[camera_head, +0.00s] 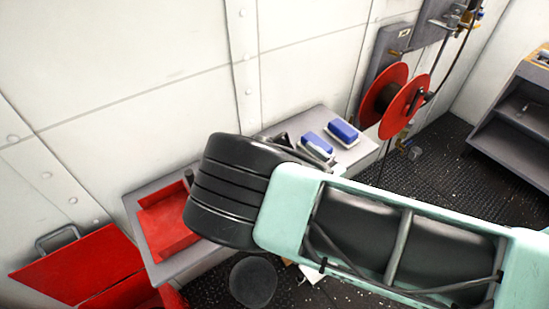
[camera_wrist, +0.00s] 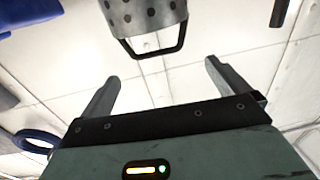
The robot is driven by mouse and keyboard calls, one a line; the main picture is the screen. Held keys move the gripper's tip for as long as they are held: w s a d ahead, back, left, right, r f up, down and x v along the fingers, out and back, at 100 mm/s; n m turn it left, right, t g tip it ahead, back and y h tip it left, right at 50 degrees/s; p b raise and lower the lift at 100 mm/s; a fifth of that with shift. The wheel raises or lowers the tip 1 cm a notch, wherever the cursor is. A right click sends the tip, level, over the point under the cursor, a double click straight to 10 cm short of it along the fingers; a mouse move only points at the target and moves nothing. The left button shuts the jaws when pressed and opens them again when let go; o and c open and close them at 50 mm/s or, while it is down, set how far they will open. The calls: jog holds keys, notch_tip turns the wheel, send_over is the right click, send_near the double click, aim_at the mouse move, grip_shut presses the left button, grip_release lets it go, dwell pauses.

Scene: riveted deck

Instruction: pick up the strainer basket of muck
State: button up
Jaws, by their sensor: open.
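The strainer basket (camera_wrist: 146,14) shows at the top of the wrist view as a grey metal cylinder with round holes, partly cut off by the frame edge. Its dark bail handle (camera_wrist: 160,52) hangs toward my gripper. My gripper (camera_wrist: 162,69) is open, with its two fingers apart and nothing between them. The handle lies near the space between the fingertips, but I cannot tell the depth gap. In the head view my arm hides the gripper, and I cannot make out the basket or any muck.
A grey bench (camera_head: 345,156) along the white wall holds a red tray (camera_head: 162,228) and blue-topped blocks (camera_head: 343,131). A red hose reel (camera_head: 404,106) hangs beyond it. A red lidded box (camera_head: 80,266) stands lower left. Grey shelving (camera_head: 512,112) stands right, with dark floor between.

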aim_at(275, 138)
jog(key=p+x, duration=0.1)
jog(key=x, duration=0.2)
jog(key=p+x, duration=0.2)
jog(key=x, duration=0.2)
jog(key=p+x, duration=0.1)
jog(key=x, duration=0.3)
jog(key=shift+w+d+r+p, duration=0.2)
jog(key=shift+d+r+p, duration=0.05)
jog(key=shift+p, duration=0.05)
jog(key=shift+w+a+f, duration=0.1)
jog(key=shift+w+a, duration=0.05)
jog(key=shift+w, duration=0.05)
jog(key=c, duration=1.2)
jog(key=shift+c, duration=0.6)
